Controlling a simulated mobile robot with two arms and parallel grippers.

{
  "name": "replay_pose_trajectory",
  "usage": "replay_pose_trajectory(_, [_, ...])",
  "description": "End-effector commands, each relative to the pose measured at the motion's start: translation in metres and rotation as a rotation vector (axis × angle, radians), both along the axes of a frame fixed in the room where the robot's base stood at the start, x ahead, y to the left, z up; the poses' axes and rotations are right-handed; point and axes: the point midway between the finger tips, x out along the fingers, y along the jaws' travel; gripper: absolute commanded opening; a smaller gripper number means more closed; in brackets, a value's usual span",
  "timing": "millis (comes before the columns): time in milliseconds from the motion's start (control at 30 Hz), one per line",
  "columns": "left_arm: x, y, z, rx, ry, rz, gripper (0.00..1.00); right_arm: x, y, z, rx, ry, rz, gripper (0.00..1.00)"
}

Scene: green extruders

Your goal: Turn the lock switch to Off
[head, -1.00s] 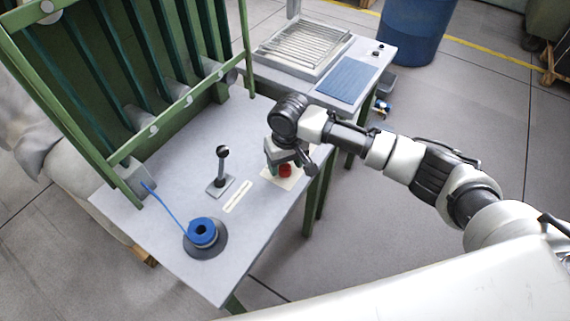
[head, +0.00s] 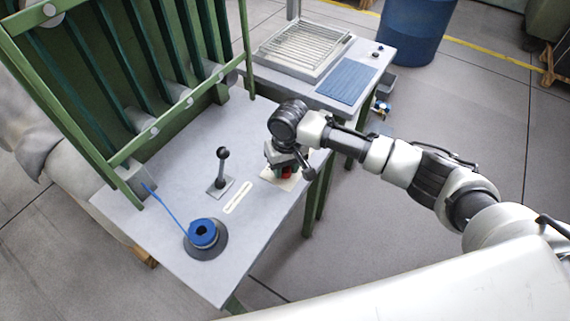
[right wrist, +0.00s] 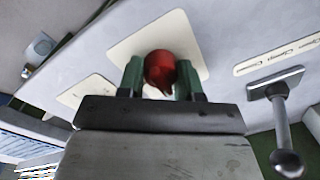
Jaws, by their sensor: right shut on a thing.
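The lock switch is a red knob (right wrist: 160,70) on a cream plate (right wrist: 187,38) on the table top. In the head view the red knob (head: 287,172) shows just under my right gripper (head: 283,166), with its cream plate (head: 291,184) around it. My right gripper (right wrist: 161,80) points down at the plate, and its two green fingers stand on either side of the knob, shut on it. The knob's pointed end faces the gripper body in the right wrist view. Any Off marking is hidden or too small to read. My left gripper is not in view.
A black-knobbed lever (head: 222,168) stands left of the switch, beside a cream label strip (head: 237,197). A blue spool (head: 203,233) sits at the table's front. A green rack (head: 150,80) rises at the back left. A second table with a grated tray (head: 303,50) stands behind.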

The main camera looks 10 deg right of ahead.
Motion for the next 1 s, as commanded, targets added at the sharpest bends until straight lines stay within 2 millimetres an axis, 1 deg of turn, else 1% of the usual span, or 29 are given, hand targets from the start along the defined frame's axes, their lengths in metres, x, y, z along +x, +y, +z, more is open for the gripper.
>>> replay_pose_trajectory(33, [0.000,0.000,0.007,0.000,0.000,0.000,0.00,-0.001,0.000,0.003,0.001,0.002,-0.016,0.11])
replay_pose_trajectory(167, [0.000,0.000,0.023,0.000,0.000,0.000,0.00,-0.001,0.001,0.006,0.001,0.004,-0.078,0.11])
replay_pose_trajectory(267, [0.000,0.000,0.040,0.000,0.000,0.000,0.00,-0.002,0.000,0.007,0.002,0.006,-0.147,0.11])
replay_pose_trajectory(400, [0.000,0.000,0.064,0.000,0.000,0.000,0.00,-0.002,0.001,0.009,0.002,0.006,-0.267,0.11])
replay_pose_trajectory(600, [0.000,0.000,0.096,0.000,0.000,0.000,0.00,-0.003,0.000,0.008,0.001,0.006,-0.458,0.11])
replay_pose_trajectory(800, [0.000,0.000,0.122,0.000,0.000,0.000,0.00,-0.003,0.000,0.006,0.001,0.007,-0.644,0.11])
replay_pose_trajectory(1000, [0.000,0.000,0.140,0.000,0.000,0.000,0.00,-0.002,-0.001,0.004,0.000,0.004,-0.809,0.11])
